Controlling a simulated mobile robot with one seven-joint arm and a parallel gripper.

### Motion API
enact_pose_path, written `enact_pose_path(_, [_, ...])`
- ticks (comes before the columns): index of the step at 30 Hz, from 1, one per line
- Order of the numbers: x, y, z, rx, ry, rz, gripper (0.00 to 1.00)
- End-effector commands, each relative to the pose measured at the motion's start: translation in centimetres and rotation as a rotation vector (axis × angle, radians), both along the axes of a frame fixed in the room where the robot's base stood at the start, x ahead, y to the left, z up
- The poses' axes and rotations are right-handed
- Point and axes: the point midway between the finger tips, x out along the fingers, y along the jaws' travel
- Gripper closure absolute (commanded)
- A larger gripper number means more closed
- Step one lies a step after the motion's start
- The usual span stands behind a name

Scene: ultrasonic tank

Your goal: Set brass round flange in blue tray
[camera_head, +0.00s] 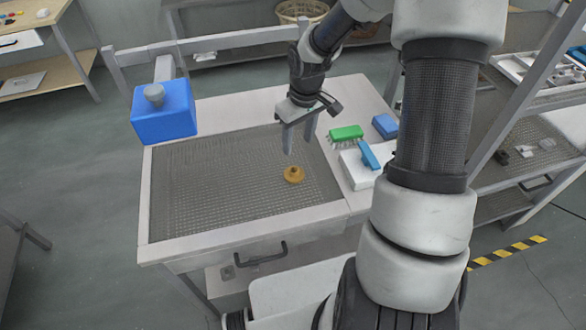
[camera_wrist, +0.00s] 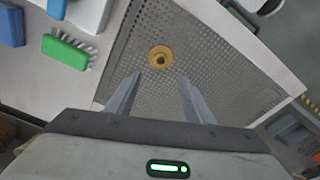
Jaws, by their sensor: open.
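The brass round flange (camera_head: 293,174) lies on the perforated mesh surface of the tank (camera_head: 215,185), towards its right side. In the wrist view the flange (camera_wrist: 160,58) shows a dark centre hole and sits beyond my fingertips, roughly between their lines. My gripper (camera_head: 299,145) is open and empty, above the mesh and apart from the flange; both fingers also show in the wrist view (camera_wrist: 157,88). A blue box-like thing (camera_head: 164,110) with a grey knob on top is at the back left corner; I cannot tell whether it is the blue tray.
On the right ledge are a green brush (camera_head: 346,132), a small blue block (camera_head: 385,126) and a white box (camera_head: 357,174) with a blue handle-like thing (camera_head: 369,155) on it. A raised rail runs along the back. The mesh left of the flange is clear.

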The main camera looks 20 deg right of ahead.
Motion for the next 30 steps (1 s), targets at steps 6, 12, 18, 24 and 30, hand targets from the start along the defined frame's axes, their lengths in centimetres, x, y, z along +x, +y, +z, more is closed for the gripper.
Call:
enact_pose_path(6, [0.4, 0.3, -4.7, 0.001, 0.003, 0.001, 0.52])
enact_pose_path(12, [0.7, 0.3, -7.0, 0.0, 0.001, 0.0, 0.52])
enact_pose_path(18, [0.7, 0.5, -8.5, 0.0, 0.002, 0.001, 0.52])
enact_pose_path(24, [0.9, 0.7, -11.5, -0.001, 0.001, 0.002, 0.52])
enact_pose_path(30, [1.0, 0.6, -12.4, -0.001, 0.0, -0.001, 0.52])
